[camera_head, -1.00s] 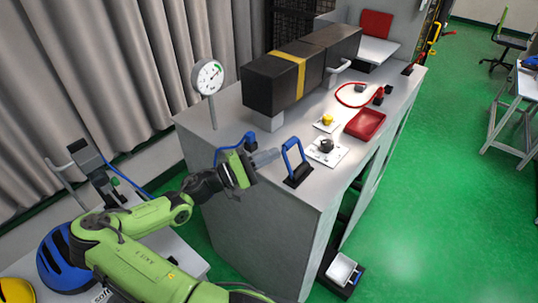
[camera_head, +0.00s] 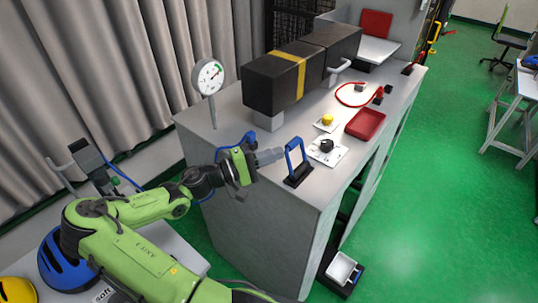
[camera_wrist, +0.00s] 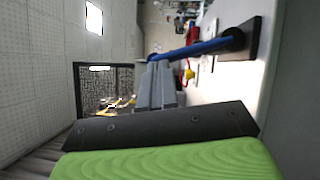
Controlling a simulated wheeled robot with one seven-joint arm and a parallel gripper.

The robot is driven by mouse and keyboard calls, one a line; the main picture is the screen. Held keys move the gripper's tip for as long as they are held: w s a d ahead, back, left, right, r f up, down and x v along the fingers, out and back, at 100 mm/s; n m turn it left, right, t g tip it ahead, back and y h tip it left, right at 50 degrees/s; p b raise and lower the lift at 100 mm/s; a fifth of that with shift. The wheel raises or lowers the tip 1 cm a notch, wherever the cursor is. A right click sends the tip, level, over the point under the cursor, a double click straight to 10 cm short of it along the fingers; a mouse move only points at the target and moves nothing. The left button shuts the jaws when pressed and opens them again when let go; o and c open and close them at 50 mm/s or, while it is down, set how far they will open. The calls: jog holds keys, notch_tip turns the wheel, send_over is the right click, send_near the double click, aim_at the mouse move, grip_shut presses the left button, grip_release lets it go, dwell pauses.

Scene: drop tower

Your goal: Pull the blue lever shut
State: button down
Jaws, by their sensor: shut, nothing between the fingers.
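In the wrist view the gripper (camera_wrist: 158,72) points at the lever. I cannot tell whether the fingers touch it.
On the bench (camera_head: 305,207) are a black box with a yellow band (camera_head: 287,78), a dial gauge (camera_head: 207,77), a black knob on a white plate (camera_head: 326,147), a yellow button (camera_head: 327,120) and a red tray (camera_head: 366,123). Green floor lies open to the right.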

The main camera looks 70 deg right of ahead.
jog(key=s+a+r+m+t+y+b, duration=0.1)
jog(key=s+a+m+t, duration=0.1)
jog(key=s+m, duration=0.3)
jog(key=shift+s+a+r+m+t+y, duration=0.15)
jog(key=shift+s+a+m+t+y, duration=0.05)
jog(key=shift+s+m+t+y, duration=0.25)
dwell(0.7)
